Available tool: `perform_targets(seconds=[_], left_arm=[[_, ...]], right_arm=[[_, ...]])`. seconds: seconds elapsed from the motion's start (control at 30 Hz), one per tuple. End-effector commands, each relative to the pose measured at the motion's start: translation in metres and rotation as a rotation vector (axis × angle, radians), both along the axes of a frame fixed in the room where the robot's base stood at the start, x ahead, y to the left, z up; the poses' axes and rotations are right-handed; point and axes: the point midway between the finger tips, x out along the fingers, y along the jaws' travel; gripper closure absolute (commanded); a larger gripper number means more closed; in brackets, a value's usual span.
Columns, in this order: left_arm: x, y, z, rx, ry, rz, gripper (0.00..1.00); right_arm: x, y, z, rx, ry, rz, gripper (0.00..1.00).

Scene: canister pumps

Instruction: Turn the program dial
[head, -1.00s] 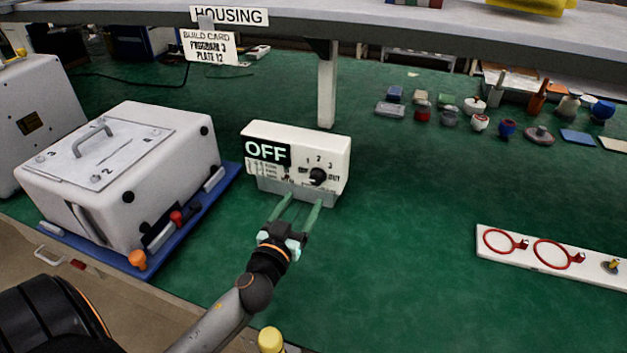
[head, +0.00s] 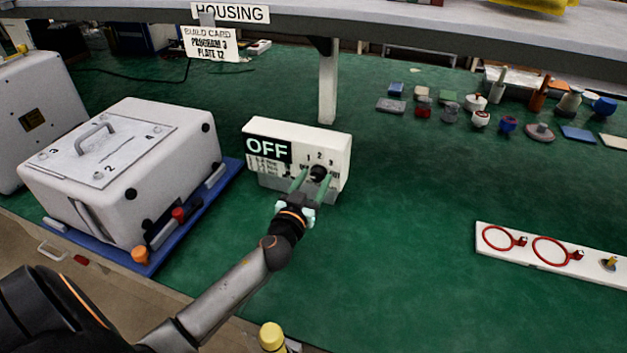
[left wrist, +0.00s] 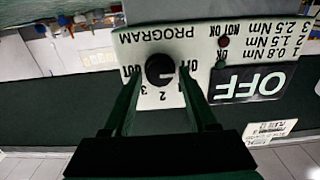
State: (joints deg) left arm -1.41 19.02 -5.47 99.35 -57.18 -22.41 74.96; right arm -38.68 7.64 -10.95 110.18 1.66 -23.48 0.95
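The white control box (head: 338,150) stands on the green bench with a screen (head: 267,149) reading OFF. Its black round program dial (head: 318,172) is on the right of the front, with marks 1, 2 and 3 around it. In the left wrist view the box is upside down and the dial (left wrist: 160,70) sits between the finger ends. My left gripper (head: 311,182) is open, one finger on each side of the dial, with a gap to it. I cannot tell whether the tips reach its depth, or where it points. My right gripper is not in view.
A build card (head: 211,44) reads PROGRAM 3, PLATE 12. A white housing (head: 120,170) with a handle stands on a blue tray (head: 230,165) at left. A shelf post (head: 327,85) rises behind the box. The bench right of the box is clear up to a white strip with red rings (head: 560,262).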

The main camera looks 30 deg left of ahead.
Motion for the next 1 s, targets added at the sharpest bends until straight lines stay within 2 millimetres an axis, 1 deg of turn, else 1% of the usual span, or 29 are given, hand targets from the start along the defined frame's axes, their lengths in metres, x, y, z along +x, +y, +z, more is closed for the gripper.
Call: perform_targets(seconds=[0.03, 0.07, 0.4, 0.5, 0.8, 1.0], left_arm=[[-0.0001, 0.0, 0.0, 0.0, 0.0, 0.0, 0.49], [-0.0002, 0.0, 0.0, 0.0, 0.0, 0.0, 0.52], [-0.0003, -0.0001, -0.0001, 0.0, 0.0, 0.0, 0.9], [-0.0003, -0.0001, -0.0001, 0.0, 0.0, 0.0, 1.0], [-0.0004, -0.0001, -0.0003, 0.007, 0.002, 0.0, 1.0], [-0.0003, -0.0003, -0.0005, 0.064, 0.016, 0.0, 1.0]], right_arm=[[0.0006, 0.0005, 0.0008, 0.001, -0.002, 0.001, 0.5], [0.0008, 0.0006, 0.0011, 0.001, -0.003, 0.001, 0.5], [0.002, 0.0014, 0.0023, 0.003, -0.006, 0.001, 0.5], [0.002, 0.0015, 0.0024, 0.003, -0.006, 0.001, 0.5], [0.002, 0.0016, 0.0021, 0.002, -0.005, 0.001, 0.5], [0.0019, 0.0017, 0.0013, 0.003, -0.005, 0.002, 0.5]])
